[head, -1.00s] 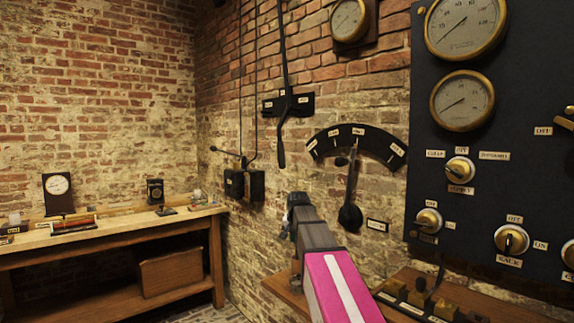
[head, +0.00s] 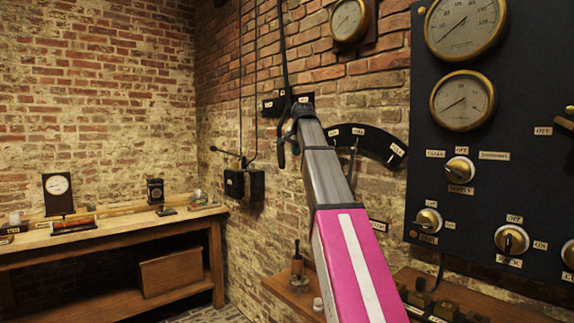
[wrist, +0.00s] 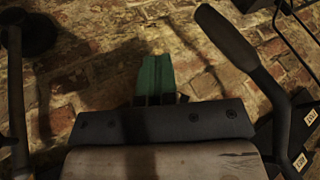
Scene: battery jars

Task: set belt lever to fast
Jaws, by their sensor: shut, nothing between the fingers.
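The belt lever (head: 282,50) is a long dark bar hanging along the brick wall, in front of a black plate (head: 272,106) with small pale labels I cannot read surely. In the wrist view the lever's dark rounded handle (wrist: 228,40) lies to the right of my gripper, and the labelled plate (wrist: 305,115) is at the right edge. My gripper (wrist: 155,62) has green fingers, shut and empty, beside the handle with a visible gap. It also shows small and dark in the head view (head: 292,130).
A curved black scale (head: 372,138) with its own lever is right of my arm; a round dark knob (wrist: 35,32) shows at the wrist view's left. The switch panel (head: 425,100) stands further right. A small shelf (head: 290,292) is below, a workbench (head: 110,235) at left.

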